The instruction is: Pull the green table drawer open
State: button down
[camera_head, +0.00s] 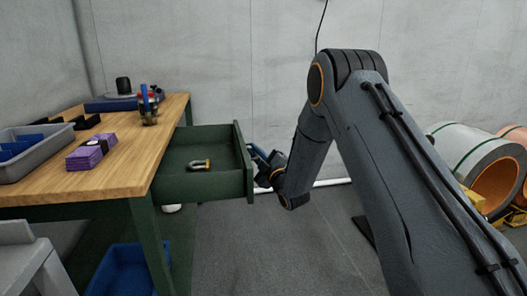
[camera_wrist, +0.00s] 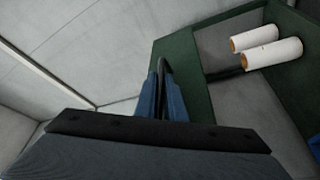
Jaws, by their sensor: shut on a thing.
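The green drawer (camera_head: 205,185) stands pulled out from the right side of the wooden-topped table (camera_head: 120,165) in the head view. Its inside shows, with a U-shaped metal piece (camera_head: 200,164) lying in it. My gripper (camera_head: 255,156) is at the outer face of the drawer front. In the wrist view my blue fingers (camera_wrist: 162,98) are closed around the dark drawer handle (camera_wrist: 162,68), beside the green drawer front (camera_wrist: 184,70). The head view mostly hides the handle behind my gripper.
On the tabletop are a grey bin (camera_head: 50,150), a purple stack (camera_head: 90,152) and a blue-handled tool (camera_head: 148,105). A blue crate (camera_head: 125,270) is below. Two white rolls (camera_wrist: 265,46) show in the wrist view. Floor before the drawer is clear.

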jog(key=shift+w+d, duration=0.1)
jog(key=shift+d, duration=0.3)
jog(key=c, duration=1.8)
grip_release()
jog(key=shift+w+d, duration=0.1)
jog(key=shift+d, duration=0.05)
jog(key=shift+c, duration=0.2)
jog(key=v, duration=0.7)
jog(key=shift+s+p, duration=0.35)
jog(key=shift+s, duration=0.05)
jog(key=shift+d, duration=0.15)
